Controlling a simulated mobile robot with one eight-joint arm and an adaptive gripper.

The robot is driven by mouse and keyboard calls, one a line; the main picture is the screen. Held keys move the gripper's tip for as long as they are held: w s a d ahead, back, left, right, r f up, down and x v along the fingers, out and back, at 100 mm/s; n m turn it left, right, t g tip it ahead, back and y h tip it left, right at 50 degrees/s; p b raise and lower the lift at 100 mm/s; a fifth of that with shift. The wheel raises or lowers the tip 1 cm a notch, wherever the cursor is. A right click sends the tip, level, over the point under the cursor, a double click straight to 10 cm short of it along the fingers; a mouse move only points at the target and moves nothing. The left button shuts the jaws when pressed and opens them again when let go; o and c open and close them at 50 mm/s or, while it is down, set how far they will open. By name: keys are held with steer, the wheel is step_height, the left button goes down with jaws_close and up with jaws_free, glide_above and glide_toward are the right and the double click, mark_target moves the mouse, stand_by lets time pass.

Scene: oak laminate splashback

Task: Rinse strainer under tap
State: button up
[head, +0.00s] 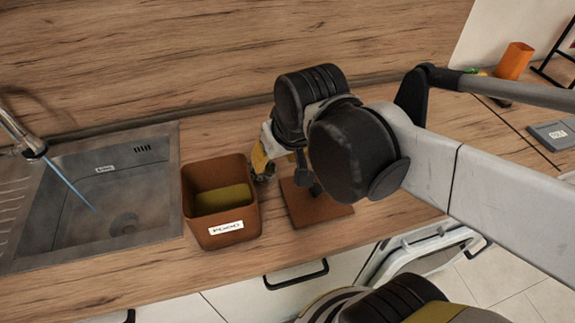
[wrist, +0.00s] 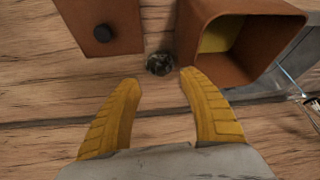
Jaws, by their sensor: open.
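A small dark, mottled round thing, which looks like the strainer (wrist: 159,64), lies on the wooden counter in the wrist view, between a brown bin and a brown board. My gripper (wrist: 160,82) is open and empty above the counter, with the strainer just beyond the gap between its yellow fingertips. In the head view my arm hides much of the gripper; a yellow finger shows beside the bin. The tap (head: 24,140) is at the far left, with a thin blue stream of water (head: 70,185) falling into the grey sink (head: 150,205).
The brown bin (head: 222,238) holds a yellow-green block (head: 222,198) and stands between sink and gripper. The brown board (head: 318,212) with a dark knob (wrist: 103,33) lies right of it. A splashback (head: 200,45) rises behind. An orange cup (head: 515,60) stands far right.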

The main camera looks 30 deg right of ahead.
steer(key=w+f+g+p, duration=0.1)
steer(key=w+p, duration=0.1)
steer(key=w, duration=0.1)
steer(key=w+f+m+g+p, duration=0.1)
steer(key=w+g+p, duration=0.1)
steer(key=w, duration=0.2)
steer(key=w+d+f+g+p, duration=0.1)
steer(key=w+g+p, duration=0.1)
steer(key=w+p, duration=0.1)
steer(key=shift+w+d+f+m, duration=0.15)
steer(key=shift+w+m, duration=0.25)
steer(key=shift+w, duration=0.25)
steer(key=b, duration=0.2)
glide_toward(264, 178)
steer(key=shift+w+d+f, duration=0.1)
steer(key=shift+w+d, duration=0.05)
steer(key=shift+w, duration=0.2)
steer(key=shift+w+d+f, duration=0.1)
steer(key=shift+w+f, duration=0.05)
steer(key=shift+w, duration=0.2)
steer(key=f, duration=0.1)
steer(key=f+b, duration=0.1)
steer(key=f, duration=0.3)
steer(key=shift+w+a+b, duration=0.25)
steer(key=shift+w+b, duration=0.05)
jaws_close()
